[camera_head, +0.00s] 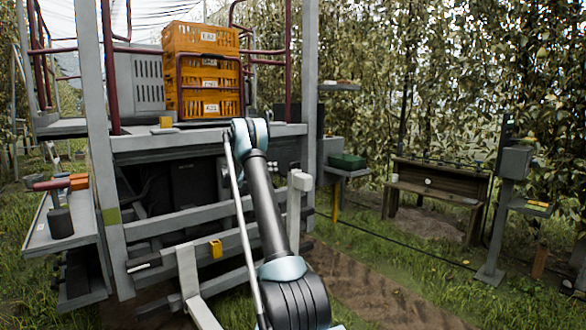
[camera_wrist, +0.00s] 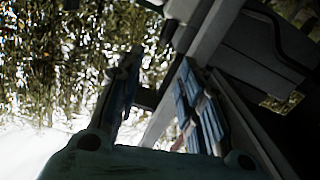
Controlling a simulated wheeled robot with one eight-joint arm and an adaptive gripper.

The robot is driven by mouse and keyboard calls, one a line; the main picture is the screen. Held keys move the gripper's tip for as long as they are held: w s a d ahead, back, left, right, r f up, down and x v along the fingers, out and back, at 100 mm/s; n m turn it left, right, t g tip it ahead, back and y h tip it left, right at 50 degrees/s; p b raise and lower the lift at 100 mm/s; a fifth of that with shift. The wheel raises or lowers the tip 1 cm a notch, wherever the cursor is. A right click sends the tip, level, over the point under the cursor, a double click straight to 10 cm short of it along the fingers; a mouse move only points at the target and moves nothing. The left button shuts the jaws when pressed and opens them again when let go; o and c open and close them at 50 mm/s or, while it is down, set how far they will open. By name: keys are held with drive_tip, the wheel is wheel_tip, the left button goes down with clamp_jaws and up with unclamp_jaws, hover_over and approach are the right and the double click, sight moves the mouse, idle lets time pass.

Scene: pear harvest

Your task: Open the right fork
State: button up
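In the head view, a grey L-shaped fork (camera_head: 189,275) stands low at the front of the platform, left of my arm. A paler upright bar with a light block on top (camera_head: 295,205) stands just right of my arm; it looks like the right fork, partly hidden by the arm. My gripper is not visible in the head view. In the wrist view, my gripper (camera_wrist: 157,68) has its two blue-padded fingers apart, with nothing clearly held. A grey bar (camera_wrist: 210,35) runs diagonally behind the right finger; I cannot tell which part it is or whether it touches.
The grey platform frame (camera_head: 210,140) carries stacked orange crates (camera_head: 205,38). A side shelf (camera_head: 62,238) juts out at left. A green box (camera_head: 347,161), a wooden bench (camera_head: 435,184) and a grey post (camera_head: 503,215) stand at right. Open ground lies between my arm and the post.

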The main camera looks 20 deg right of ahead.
drive_tip(key=x, duration=1.1)
drive_tip(key=w+x, duration=0.1)
drive_tip(key=x, duration=0.5)
drive_tip(key=shift+w+d+f, duration=0.1)
drive_tip(key=shift+d+f, duration=0.05)
drive_tip(key=shift+f, duration=0.1)
clamp_jaws()
